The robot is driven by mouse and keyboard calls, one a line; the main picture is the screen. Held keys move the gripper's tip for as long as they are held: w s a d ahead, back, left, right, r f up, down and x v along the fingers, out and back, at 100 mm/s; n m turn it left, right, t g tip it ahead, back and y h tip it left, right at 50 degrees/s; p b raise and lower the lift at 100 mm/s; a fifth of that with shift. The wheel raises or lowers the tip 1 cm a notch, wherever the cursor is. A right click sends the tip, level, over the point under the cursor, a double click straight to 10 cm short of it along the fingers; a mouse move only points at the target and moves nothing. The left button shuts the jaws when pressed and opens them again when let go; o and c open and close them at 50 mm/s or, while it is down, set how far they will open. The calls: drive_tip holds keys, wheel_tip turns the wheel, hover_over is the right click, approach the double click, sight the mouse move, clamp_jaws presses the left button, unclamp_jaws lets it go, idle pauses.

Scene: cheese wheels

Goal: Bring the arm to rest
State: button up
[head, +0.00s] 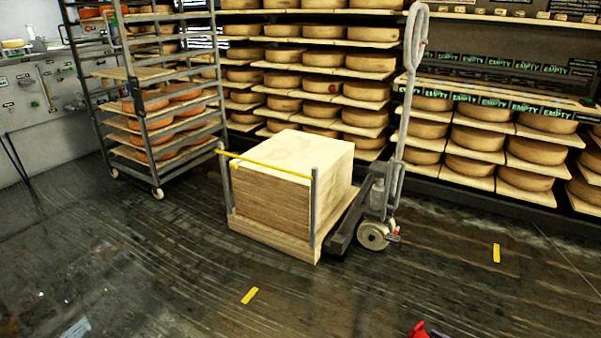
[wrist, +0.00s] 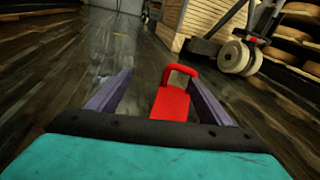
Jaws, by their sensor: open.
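My gripper (wrist: 158,76) shows in the wrist view, its two dark purple fingers spread apart, low over the wet dark floor. A red object with a loop-shaped top (wrist: 170,103) shows between the fingers, nearer the right one. I cannot tell whether it touches the finger or lies on the floor beyond. In the head view a small red piece (head: 418,330) shows at the bottom edge, mostly cut off; I cannot tell whether it is the same object. The rest of my arm is not clearly in the head view.
A pallet jack (head: 376,200) stands at a pallet with a stack of boards (head: 270,205), which has grey posts and a yellow bar. A wheeled rack of cheeses (head: 150,75) stands left. Shelves of cheese wheels (head: 466,138) line the back. The front floor is mostly clear, with yellow marks.

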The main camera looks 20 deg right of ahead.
drive_tip(key=w+a+r+n+g+y+p, duration=0.1)
drive_tip(key=w+a+r+n+g+p, duration=0.15)
drive_tip(key=a, duration=0.35)
drive_tip(key=w+a+r+n+g+y+p, duration=0.2)
drive_tip(key=w+a, duration=0.1)
drive_tip(key=a, duration=0.4)
drive_tip(key=w+a+r+n+g+y+p, duration=0.1)
drive_tip(key=w+a+r+n+g+p, duration=0.15)
drive_tip(key=a, duration=0.35)
drive_tip(key=a+r+n+g+p, duration=0.3)
drive_tip(key=a+n+g+p, duration=0.3)
drive_tip(key=a, duration=1.1)
drive_tip(key=s+a+r+n+g+h+p, duration=0.2)
drive_tip(key=s+a+r+n+g+p, duration=0.15)
drive_tip(key=a, duration=0.35)
drive_tip(key=s+a+r+n+g+h+p, duration=0.1)
drive_tip(key=s+a+r+n+g+p, duration=0.25)
drive_tip(key=a, duration=0.25)
drive_tip(key=s+a+r+n+g+h+p, duration=0.1)
drive_tip(key=s+a+r+n+h+p, duration=0.4)
drive_tip(key=s+r+n+h+p, duration=0.2)
drive_tip(key=shift+s+a+r+n+h+p, duration=0.25)
drive_tip(key=shift+s+r+n+p, duration=0.2)
drive_tip(key=shift+r+n+p, duration=1.15)
drive_tip(key=shift+d+r+b, duration=0.15)
drive_tip(key=shift+r+b, duration=0.2)
drive_tip(key=shift+r, duration=0.25)
